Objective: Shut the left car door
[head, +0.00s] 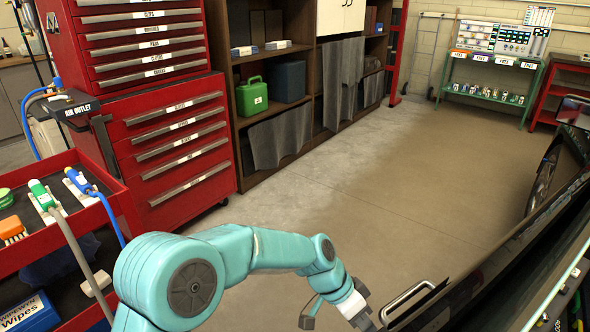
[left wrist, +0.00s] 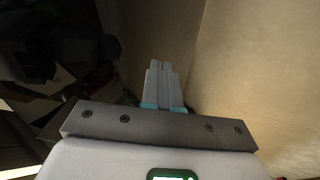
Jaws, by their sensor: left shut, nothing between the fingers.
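The black car stands at the right of the head view. Its door (head: 480,268) is a long dark panel slanting from the lower middle to the right, and a chrome handle (head: 408,299) shows near its lower left end. I cannot tell how far the door stands from the body. My left gripper (head: 366,322) is low in the head view, just left of the handle, its fingertips not clearly visible. In the left wrist view the two light fingers (left wrist: 165,86) are together with nothing between them. Whether they touch the door is unclear. My right gripper is out of view.
A red tool cart (head: 125,195) with hoses and wipes stands at the left, before a red drawer cabinet (head: 180,150). Wooden shelves (head: 300,110) line the back, with a green rack (head: 490,95) at far right. The floor (head: 380,190) between is clear.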

